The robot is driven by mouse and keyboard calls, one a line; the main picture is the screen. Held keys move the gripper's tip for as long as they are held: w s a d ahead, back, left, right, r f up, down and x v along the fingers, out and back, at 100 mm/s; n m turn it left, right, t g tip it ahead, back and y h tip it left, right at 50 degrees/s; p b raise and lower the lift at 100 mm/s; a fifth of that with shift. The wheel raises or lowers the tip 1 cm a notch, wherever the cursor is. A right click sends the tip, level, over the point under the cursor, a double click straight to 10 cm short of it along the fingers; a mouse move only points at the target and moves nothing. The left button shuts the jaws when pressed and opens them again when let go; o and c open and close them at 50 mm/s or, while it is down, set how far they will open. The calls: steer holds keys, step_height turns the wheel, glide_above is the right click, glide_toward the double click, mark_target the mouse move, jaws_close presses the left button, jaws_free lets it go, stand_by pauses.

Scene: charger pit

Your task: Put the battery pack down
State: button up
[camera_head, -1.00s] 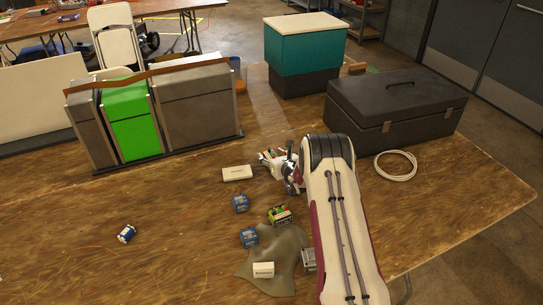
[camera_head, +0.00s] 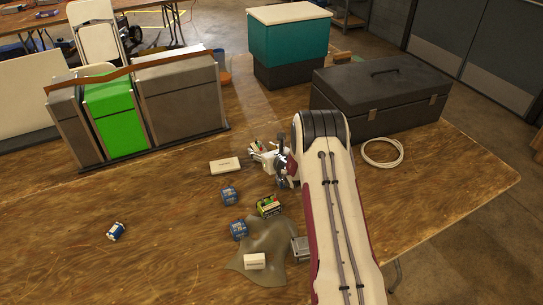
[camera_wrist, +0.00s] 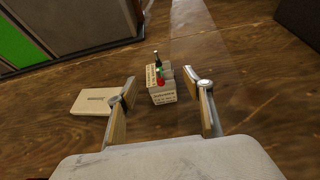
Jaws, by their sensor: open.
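A small pale battery pack (camera_wrist: 163,94) with printed text and red, green and dark parts on top stands upright on the wooden table in the wrist view. My gripper (camera_wrist: 162,84) is open, with one finger on each side of the pack and a visible gap to each. In the head view my gripper (camera_head: 264,158) is low over the table, right of a flat white box (camera_head: 224,166). There the pack (camera_head: 255,146) shows only as a small, partly hidden shape at the fingers. The flat box also lies left of my left finger in the wrist view (camera_wrist: 92,101).
Blue packs (camera_head: 229,196) and a yellow-green pack (camera_head: 269,206) stand nearer. A white box (camera_head: 255,261) rests on a crumpled cloth (camera_head: 277,236). A green-and-grey cabinet (camera_head: 180,100), a black toolbox (camera_head: 381,94) and a cable coil (camera_head: 383,152) surround the work area. The left foreground is mostly clear.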

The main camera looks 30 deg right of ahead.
steer(key=shift+v, duration=4.15)
steer(key=shift+r, duration=0.1)
steer(key=shift+r, duration=0.1)
